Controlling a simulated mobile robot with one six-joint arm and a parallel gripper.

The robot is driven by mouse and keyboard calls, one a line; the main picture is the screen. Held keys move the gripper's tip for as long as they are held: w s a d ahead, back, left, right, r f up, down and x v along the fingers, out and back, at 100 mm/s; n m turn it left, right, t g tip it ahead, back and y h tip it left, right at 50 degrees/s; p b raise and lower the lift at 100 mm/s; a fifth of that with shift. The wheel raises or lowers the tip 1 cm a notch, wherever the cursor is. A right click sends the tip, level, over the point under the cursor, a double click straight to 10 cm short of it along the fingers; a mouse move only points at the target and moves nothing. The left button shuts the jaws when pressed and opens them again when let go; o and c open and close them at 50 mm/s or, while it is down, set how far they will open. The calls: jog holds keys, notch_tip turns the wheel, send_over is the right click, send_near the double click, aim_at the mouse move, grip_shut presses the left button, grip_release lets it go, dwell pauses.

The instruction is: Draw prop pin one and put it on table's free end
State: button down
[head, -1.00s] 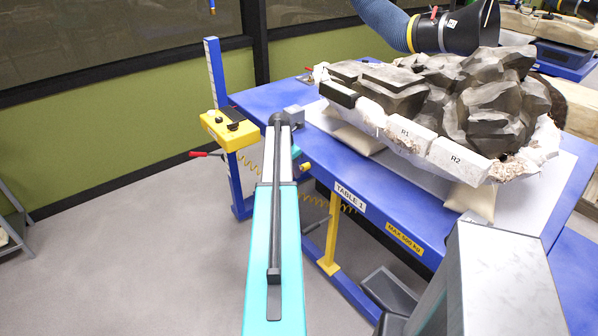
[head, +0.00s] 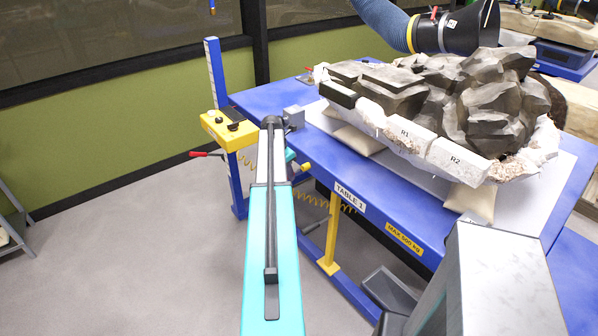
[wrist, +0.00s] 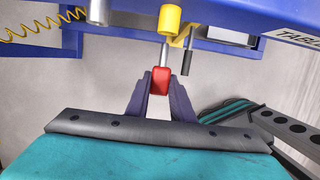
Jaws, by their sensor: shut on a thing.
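A pin with a red grip (wrist: 160,82), taken as prop pin one, is between the fingers of my gripper (wrist: 160,76) in the wrist view. The gripper is shut on that grip. A short grey shaft runs from it towards a yellow collar (wrist: 170,20) under the table edge; whether its tip is still inside cannot be told. In the head view my arm hides the fingers and the pin. The blue table (head: 265,98), labelled TABLE 1, has a bare left end.
A fossil block (head: 400,90) in white jackets marked R1 and R2 rests on sandbags on the table. A yellow control box (head: 228,128) stands at the table's left corner. A dark rod (wrist: 187,60) hangs right of the collar. A black hose nozzle (head: 455,30) is behind.

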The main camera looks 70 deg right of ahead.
jog(key=shift+w+a, duration=0.4)
jog(key=shift+a, duration=0.25)
jog(key=shift+w+a, duration=0.35)
jog(key=shift+a, duration=0.25)
dwell(0.4)
